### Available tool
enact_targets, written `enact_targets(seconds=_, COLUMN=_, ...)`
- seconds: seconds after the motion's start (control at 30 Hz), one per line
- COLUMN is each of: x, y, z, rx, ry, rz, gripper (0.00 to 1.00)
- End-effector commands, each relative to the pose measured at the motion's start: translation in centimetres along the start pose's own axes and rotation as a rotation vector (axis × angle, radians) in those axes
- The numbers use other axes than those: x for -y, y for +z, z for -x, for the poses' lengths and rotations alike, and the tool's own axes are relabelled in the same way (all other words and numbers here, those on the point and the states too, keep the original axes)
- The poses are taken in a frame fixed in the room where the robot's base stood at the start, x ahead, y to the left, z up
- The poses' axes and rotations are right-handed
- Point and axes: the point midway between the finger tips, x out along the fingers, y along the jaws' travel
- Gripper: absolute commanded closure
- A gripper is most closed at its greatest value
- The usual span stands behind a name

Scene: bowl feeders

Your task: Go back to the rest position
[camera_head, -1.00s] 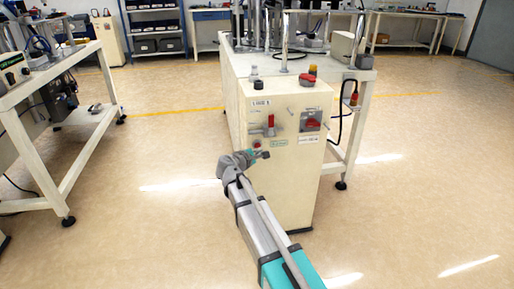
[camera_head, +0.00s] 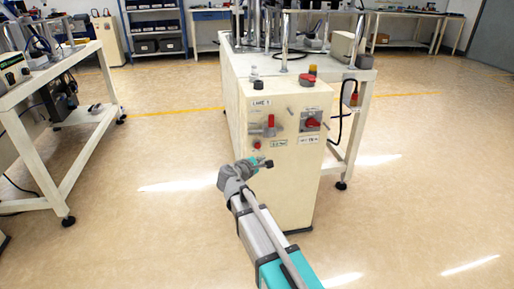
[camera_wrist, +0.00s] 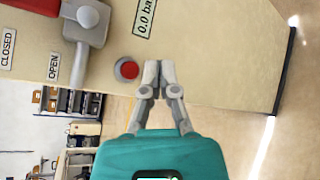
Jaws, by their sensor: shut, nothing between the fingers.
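My gripper (camera_head: 268,163) is in front of the cream cabinet (camera_head: 300,190), at the lower part of its panel in the head view. In the wrist view my gripper (camera_wrist: 158,66) has its fingertips together, with nothing between them. A red round button (camera_wrist: 127,69) lies just left of the fingertips in that view; it also shows just above my gripper in the head view (camera_head: 257,146). I cannot tell the exact gap to the panel.
The panel carries a red-handled valve (camera_head: 270,125) and a red knob (camera_head: 311,123). A machine table (camera_head: 365,76) stands behind the cabinet. A white workbench (camera_head: 75,58) is at the left. Open floor (camera_head: 430,180) lies to the right.

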Motion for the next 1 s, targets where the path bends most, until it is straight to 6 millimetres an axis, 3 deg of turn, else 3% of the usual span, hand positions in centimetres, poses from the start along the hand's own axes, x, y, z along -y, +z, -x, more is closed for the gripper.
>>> enact_targets(seconds=0.27, x=0.1, y=0.2, z=-0.1, rx=0.001, ry=-0.006, rz=-0.006, gripper=1.0)
enact_targets(seconds=0.47, x=2.0, y=2.5, z=-0.8, rx=0.012, ry=-0.091, rz=-0.092, gripper=1.0)
enact_targets(seconds=0.73, x=9.0, y=9.2, z=-2.1, rx=0.066, ry=-0.39, rz=-0.402, gripper=1.0)
enact_targets(seconds=1.0, x=16.7, y=15.4, z=-0.3, rx=0.167, ry=-0.764, rz=-0.779, gripper=1.0)
